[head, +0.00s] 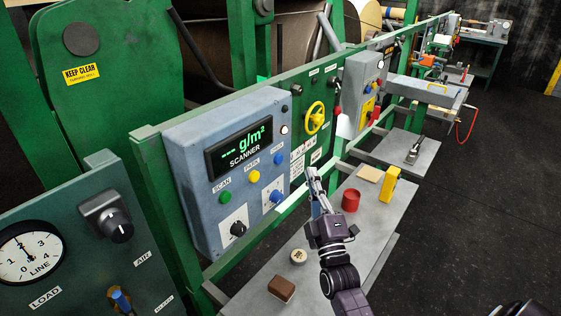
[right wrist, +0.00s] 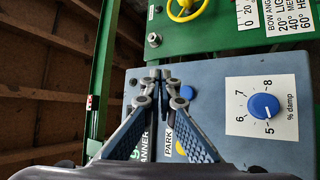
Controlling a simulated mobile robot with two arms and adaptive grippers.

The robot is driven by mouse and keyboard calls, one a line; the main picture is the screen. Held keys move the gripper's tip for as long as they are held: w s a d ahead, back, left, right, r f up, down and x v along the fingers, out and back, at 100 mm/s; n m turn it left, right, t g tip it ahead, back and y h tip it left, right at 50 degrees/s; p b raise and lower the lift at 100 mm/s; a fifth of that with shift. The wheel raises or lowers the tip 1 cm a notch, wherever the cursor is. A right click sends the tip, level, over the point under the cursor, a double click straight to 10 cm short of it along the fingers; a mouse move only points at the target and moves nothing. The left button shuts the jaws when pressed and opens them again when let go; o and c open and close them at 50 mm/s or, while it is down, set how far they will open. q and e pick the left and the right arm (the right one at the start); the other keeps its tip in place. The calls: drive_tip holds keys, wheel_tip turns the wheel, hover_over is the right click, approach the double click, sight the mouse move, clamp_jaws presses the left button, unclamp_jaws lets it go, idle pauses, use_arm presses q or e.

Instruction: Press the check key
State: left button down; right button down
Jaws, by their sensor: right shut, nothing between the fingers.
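The blue-grey scanner box (head: 205,170) hangs on the green rail with a lit "--- g/m²" display (head: 240,147). Below it is a row of keys: green scan key (head: 225,196), yellow park key (head: 253,176), and blue check key (head: 279,159) at the right end. My right gripper (head: 313,174) is shut and empty, its tips right of the check key in the head view. My left gripper is not in view.
A blue damp dial (right wrist: 264,106) and a black knob (head: 238,229) sit under the keys. A yellow handwheel (head: 315,118) is on the green panel to the right. The grey shelf below holds a red cup (head: 351,200), a yellow block (head: 389,184) and a brown block (head: 282,289).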

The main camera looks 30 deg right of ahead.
sight(279, 159)
drive_tip(key=w+a+b, duration=0.1)
drive_tip(key=w+a, duration=0.1)
drive_tip(key=w, duration=0.4)
drive_tip(key=shift+w+a+b, duration=0.2)
drive_tip(key=shift+a+b, duration=0.15)
drive_tip(key=shift+w, duration=0.15)
idle(1.1)
drive_tip(key=shift+w+a, duration=0.15)
drive_tip(key=shift+w, duration=0.1)
drive_tip(key=shift+w+a, duration=0.15)
drive_tip(key=shift+w, duration=0.25)
idle(0.6)
drive_tip(key=shift+s+r, duration=0.1)
drive_tip(key=shift+s, duration=0.05)
idle(0.3)
drive_tip(key=shift+s+d, duration=0.25)
drive_tip(key=shift+s, duration=0.45)
